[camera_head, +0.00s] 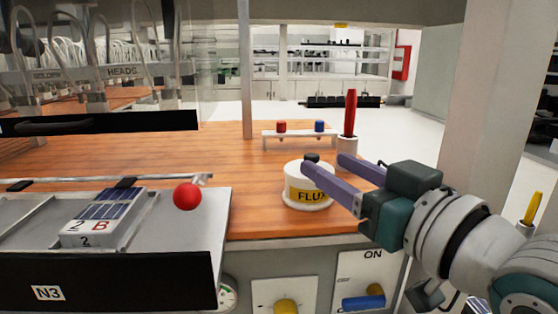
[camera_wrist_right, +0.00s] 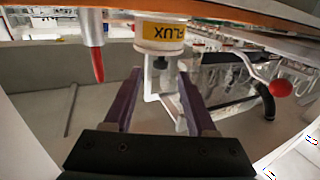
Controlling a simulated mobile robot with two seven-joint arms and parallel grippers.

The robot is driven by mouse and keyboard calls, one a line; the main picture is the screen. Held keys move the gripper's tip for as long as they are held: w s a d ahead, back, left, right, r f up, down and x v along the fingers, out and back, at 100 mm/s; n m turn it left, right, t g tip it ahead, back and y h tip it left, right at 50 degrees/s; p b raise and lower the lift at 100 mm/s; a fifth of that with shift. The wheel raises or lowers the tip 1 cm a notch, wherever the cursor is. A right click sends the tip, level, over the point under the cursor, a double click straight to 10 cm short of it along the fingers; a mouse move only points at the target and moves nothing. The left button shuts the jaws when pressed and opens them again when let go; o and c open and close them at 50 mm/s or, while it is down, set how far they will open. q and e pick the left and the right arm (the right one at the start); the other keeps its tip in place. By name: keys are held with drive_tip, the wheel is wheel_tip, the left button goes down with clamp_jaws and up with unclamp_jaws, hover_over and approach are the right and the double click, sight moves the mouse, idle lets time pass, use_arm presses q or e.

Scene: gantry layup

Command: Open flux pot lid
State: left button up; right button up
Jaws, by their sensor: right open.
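The white flux pot (camera_head: 304,192) with a yellow FLUX label stands on the wooden bench top. Its lid lies flat on the pot, with a small black knob (camera_head: 311,157) on top. My right gripper (camera_head: 326,163) reaches in from the right with its purple fingers apart and empty. In the head view its near finger crosses in front of the pot's upper right side. In the right wrist view the pot (camera_wrist_right: 161,34) appears upside down beyond the fingertips (camera_wrist_right: 160,76), with the dark knob (camera_wrist_right: 160,62) lined up between them. Contact cannot be told. My left gripper is not in view.
A red-handled tool (camera_head: 350,112) stands in a white holder (camera_head: 347,146) just behind the gripper. A small rack (camera_head: 299,134) with red and blue pegs is at the back. The bench between is clear.

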drive_tip(key=x, duration=0.8)
drive_tip(key=shift+w+a, duration=0.1)
drive_tip(key=shift+w, duration=0.1)
clamp_jaws()
idle(1.2)
